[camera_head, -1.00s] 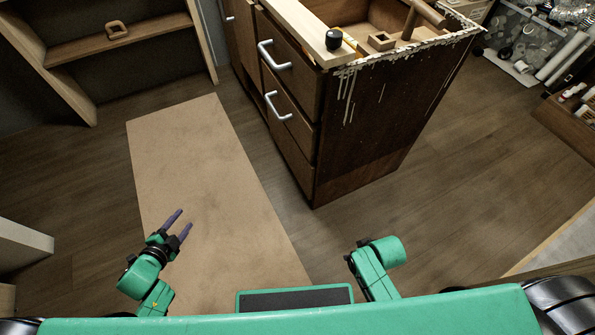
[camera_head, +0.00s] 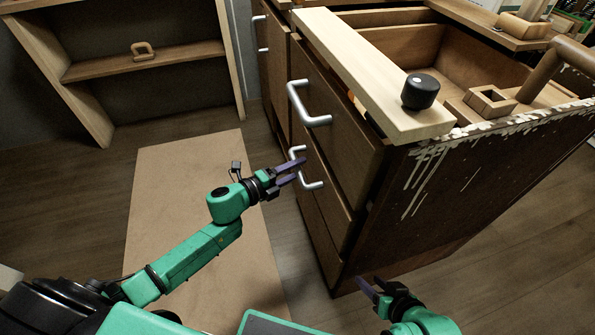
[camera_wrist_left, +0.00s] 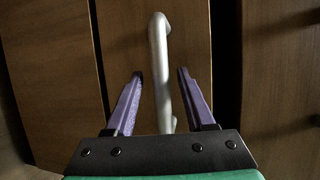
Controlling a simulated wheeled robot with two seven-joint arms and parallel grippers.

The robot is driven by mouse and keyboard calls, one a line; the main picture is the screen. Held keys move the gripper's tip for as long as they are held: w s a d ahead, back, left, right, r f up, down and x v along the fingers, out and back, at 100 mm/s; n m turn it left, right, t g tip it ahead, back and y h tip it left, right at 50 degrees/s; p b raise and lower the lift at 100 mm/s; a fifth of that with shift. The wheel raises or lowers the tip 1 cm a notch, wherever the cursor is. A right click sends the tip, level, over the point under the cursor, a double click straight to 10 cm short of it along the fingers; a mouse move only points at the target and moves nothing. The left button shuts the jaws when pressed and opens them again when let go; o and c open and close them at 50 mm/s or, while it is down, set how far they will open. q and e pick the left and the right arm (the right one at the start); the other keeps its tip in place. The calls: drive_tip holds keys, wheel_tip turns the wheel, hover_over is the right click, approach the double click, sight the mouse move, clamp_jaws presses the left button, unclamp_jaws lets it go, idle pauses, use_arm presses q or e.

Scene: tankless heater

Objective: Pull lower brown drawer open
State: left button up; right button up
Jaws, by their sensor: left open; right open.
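The lower brown drawer (camera_head: 328,200) is in the front of the dark cabinet, below an upper drawer (camera_head: 340,120), and looks shut. Its silver bar handle (camera_head: 313,185) also shows in the left wrist view (camera_wrist_left: 160,60). My left gripper (camera_head: 301,169) is open at this handle. In the left wrist view the handle runs between the two purple fingers (camera_wrist_left: 160,75), with a gap on each side; how deep it sits between them is unclear. My right gripper (camera_head: 370,286) is open and empty, low near the cabinet's bottom corner, away from the handle.
The upper drawer's handle (camera_head: 303,105) sits just above my left gripper. A black knob-like object (camera_head: 420,91) stands on the pale wood strip on top. A brown mat (camera_head: 180,190) covers the floor at left. A wooden shelf (camera_head: 150,62) stands at the back left.

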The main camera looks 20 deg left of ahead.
use_arm(q)
drive_tip(key=shift+w+d, duration=0.25)
drive_tip(key=shift+w, duration=0.1)
drive_tip(key=shift+c, duration=0.2)
clamp_jaws()
drive_tip(key=shift+f, duration=0.1)
idle(0.9)
